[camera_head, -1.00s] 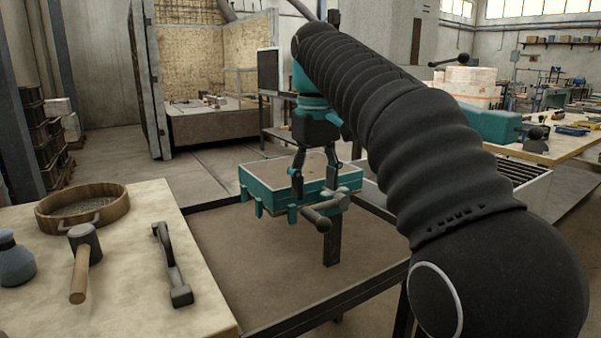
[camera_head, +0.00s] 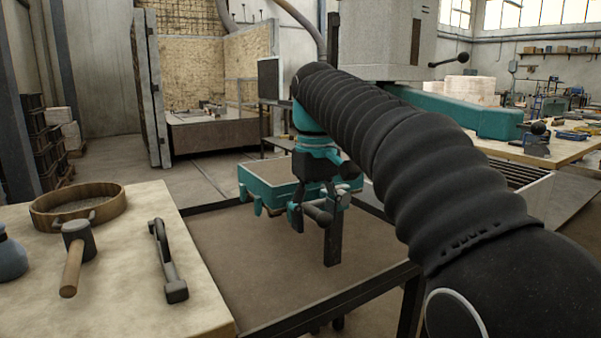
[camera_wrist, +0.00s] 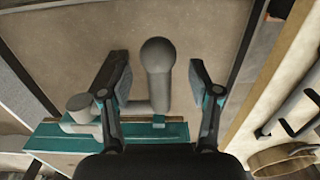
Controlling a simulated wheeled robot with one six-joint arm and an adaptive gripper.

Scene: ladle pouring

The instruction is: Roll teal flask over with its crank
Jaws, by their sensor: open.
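The teal flask (camera_head: 262,185), a box filled with sand-coloured material, stands beyond the open dark frame in the head view. In the wrist view part of it shows as a teal edge (camera_wrist: 60,140). Its grey crank handle (camera_head: 318,214) sticks out on the near side, with a rounded end. In the wrist view the crank handle (camera_wrist: 157,80) stands between the two fingers of my gripper (camera_wrist: 160,62), with a gap to the right finger. The left finger is close to the crank arm; contact is unclear. My gripper (camera_head: 312,208) is open around the handle, partly hidden by it.
A dark frame (camera_head: 290,318) surrounds the floor area under the flask. The workbench (camera_head: 130,270) at left holds a round wooden sieve (camera_head: 115,206), a mallet (camera_head: 75,250), a grey handled tool (camera_head: 168,265) and a blue-grey bottle (camera_head: 10,258).

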